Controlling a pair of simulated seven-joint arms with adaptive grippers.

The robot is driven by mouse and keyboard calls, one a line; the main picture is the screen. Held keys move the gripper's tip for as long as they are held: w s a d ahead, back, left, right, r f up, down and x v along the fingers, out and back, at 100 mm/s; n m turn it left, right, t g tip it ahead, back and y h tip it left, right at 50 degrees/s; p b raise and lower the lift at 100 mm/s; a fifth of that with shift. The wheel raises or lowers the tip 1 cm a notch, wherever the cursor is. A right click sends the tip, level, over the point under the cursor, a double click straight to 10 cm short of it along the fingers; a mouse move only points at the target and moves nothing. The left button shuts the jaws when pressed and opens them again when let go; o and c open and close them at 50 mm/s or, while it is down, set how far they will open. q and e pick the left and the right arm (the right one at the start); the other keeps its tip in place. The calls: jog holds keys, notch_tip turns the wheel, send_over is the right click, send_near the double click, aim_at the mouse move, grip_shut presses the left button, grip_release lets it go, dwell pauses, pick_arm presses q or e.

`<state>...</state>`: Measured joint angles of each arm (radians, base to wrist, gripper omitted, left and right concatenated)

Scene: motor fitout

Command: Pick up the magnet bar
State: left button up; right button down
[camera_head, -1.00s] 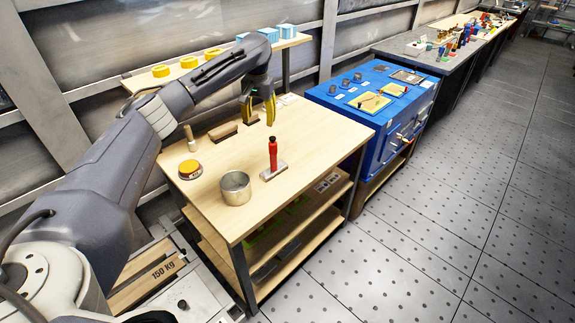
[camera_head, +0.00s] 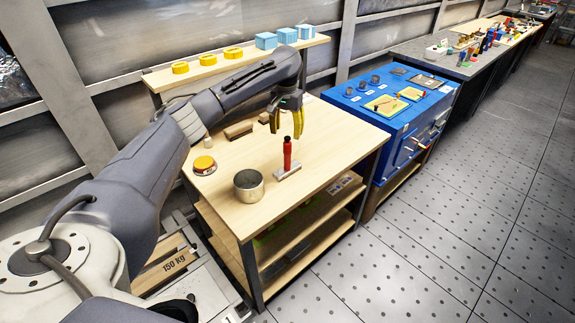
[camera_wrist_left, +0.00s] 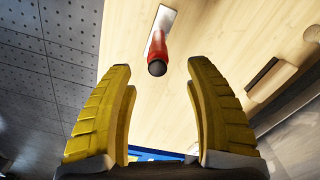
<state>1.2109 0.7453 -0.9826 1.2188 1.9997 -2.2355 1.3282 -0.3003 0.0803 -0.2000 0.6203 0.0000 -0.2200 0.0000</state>
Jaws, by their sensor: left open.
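A red upright bar with a black top (camera_head: 287,154), which looks like the magnet bar, stands on a flat pale grey plate (camera_head: 281,174) on the wooden table. My left gripper (camera_head: 287,122) is open and empty, its yellow fingers pointing down just above and behind the bar in the head view. In the left wrist view the bar (camera_wrist_left: 158,48) shows its black end toward the camera, ahead of and between the open yellow fingers (camera_wrist_left: 160,72), not between their pads. The plate (camera_wrist_left: 160,24) lies beyond it. My right gripper is out of view.
A metal cup (camera_head: 249,187) and a yellow-topped round item (camera_head: 204,166) stand left of the bar. Wooden blocks (camera_head: 238,130) lie near the table's back edge. A blue cabinet (camera_head: 395,125) stands to the right. The table's front right is clear.

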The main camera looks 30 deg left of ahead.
aim_at(287, 142)
pick_arm(q)
jog(key=shift+d+f, duration=0.15)
jog(key=shift+f, duration=3.8)
jog(key=shift+c, duration=0.3)
grip_shut()
